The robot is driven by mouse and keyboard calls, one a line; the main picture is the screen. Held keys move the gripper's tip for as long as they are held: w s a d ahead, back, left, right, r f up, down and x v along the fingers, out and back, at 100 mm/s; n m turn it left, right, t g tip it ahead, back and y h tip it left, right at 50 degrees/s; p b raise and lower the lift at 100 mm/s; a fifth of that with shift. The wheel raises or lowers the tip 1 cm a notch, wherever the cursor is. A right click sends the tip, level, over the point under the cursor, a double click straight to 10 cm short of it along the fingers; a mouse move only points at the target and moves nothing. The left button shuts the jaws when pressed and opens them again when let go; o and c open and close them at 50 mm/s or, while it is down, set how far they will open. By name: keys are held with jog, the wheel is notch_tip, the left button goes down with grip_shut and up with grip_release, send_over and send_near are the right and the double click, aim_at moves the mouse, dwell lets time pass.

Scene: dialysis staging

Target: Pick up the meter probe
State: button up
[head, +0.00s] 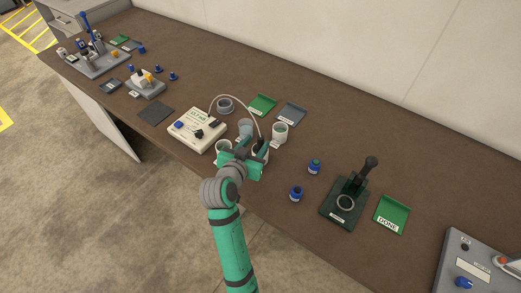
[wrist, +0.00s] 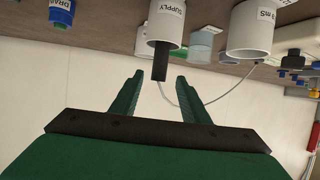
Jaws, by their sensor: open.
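The meter probe is a dark stick at the end of a thin pale cable. In the head view the probe (head: 260,143) stands just behind my gripper, its lower part hidden. In the wrist view, which looks upside down, the dark probe (wrist: 160,66) sticks out of a white cup (wrist: 158,34) labelled SUPPLY. My gripper (wrist: 160,80) is open, with one green finger on each side of the probe's free end in the picture; I cannot tell whether they touch it. It also shows in the head view (head: 248,158). The cable runs to the cream meter box (head: 190,135).
White cups (head: 279,134) and a grey-blue beaker (head: 245,125) stand close around my gripper. Two blue bottles (head: 314,167) and a dark press-like stand (head: 343,205) are at the right, beside a green DONE tray (head: 391,216). Green and grey trays lie behind the cups.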

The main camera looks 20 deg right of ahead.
aim_at(259, 141)
jog(key=shift+x, duration=2.2)
jog(key=shift+s+f, duration=0.1)
grip_shut()
